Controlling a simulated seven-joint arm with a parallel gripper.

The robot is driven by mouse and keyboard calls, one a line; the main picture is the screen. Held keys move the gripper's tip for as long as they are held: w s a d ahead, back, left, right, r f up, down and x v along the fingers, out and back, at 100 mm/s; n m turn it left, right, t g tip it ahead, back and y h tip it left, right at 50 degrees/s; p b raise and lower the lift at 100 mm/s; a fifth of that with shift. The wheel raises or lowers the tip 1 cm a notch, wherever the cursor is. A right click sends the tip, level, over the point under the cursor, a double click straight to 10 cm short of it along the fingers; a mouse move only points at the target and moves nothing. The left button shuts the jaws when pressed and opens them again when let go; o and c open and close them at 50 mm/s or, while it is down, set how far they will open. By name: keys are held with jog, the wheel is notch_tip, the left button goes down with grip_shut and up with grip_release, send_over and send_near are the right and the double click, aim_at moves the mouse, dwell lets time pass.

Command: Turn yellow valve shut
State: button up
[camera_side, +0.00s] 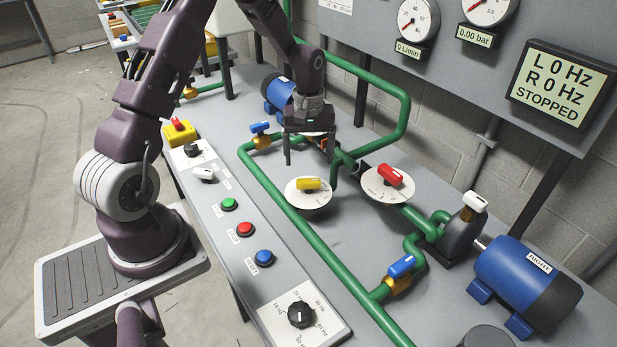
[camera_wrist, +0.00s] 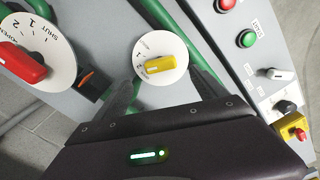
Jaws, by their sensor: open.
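The yellow valve (camera_side: 309,184) is a yellow bar handle on a round white dial on the green pipework, at the middle of the side view. In the wrist view the yellow handle (camera_wrist: 160,64) lies roughly across its white dial, just beyond and between my fingers. My gripper (camera_side: 308,161) points down behind and above the yellow valve in the side view, apart from it. In the wrist view my gripper (camera_wrist: 165,95) is open with its two fingers spread and nothing between them. The dial's lettering is too small to read fully.
A red valve (camera_side: 390,175) on a larger dial stands right of the yellow one; blue-handled valves (camera_side: 401,266) sit on the pipes. Green pipes (camera_side: 330,262) run along the bench. A control panel (camera_side: 229,204) with buttons lies in front. The display (camera_side: 560,85) reads STOPPED.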

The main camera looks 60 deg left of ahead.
aim_at(308, 180)
notch_tip(308, 180, down, 8)
jog(key=shift+r, duration=0.2)
jog(key=c, duration=1.4)
jog(key=shift+o, duration=0.2)
jog(key=m, duration=0.5)
jog(key=shift+m, duration=0.4)
jog(key=m, duration=0.5)
jog(key=shift+m, duration=0.6)
jog(key=o, duration=1.4)
jog(key=shift+c, duration=0.2)
